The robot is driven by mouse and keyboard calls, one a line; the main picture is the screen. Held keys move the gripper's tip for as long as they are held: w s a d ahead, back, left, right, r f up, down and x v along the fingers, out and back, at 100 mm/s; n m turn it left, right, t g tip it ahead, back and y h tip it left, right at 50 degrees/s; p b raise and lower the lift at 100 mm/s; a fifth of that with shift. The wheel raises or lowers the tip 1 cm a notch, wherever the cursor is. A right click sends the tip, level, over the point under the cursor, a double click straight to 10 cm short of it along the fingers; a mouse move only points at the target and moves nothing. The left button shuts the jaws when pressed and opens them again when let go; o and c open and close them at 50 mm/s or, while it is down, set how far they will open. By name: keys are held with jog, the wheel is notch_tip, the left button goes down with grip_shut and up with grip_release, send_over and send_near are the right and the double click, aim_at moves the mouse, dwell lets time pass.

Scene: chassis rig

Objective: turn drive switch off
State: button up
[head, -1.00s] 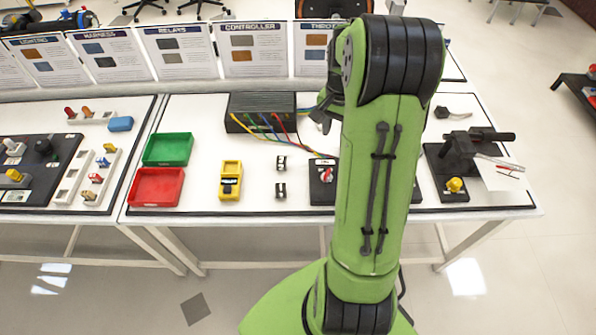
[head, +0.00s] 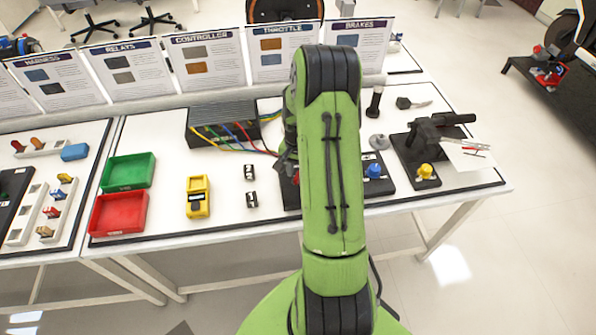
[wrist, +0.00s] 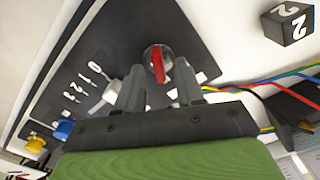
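The red drive switch (wrist: 158,64) is a narrow red bar on a round mount on a black panel (wrist: 135,30). In the wrist view it lies just beyond and between my fingertips. My gripper (wrist: 158,82) is open, with one grey finger on each side of the bar's near end. I cannot tell whether either finger touches it. In the head view my gripper (head: 287,163) is low over the panel, and my arm hides most of the switch. Only a bit of the red switch (head: 296,178) shows there.
A blue knob (head: 374,170) and a yellow knob (head: 425,172) stand right of my arm. A black controller box (head: 222,122) with coloured wires lies behind left. Two small black blocks (head: 250,172) and a yellow meter (head: 197,197) are left. White table is clear between them.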

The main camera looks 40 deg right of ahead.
grip_shut()
jog(key=shift+n, duration=0.3)
jog(key=n, duration=0.5)
jog(key=shift+w+a+n+b, duration=0.15)
jog(key=shift+n+b, duration=0.15)
jog(key=n, duration=0.5)
jog(key=shift+a+n, duration=0.15)
jog(key=shift+n, duration=0.15)
dwell(0.5)
grip_release()
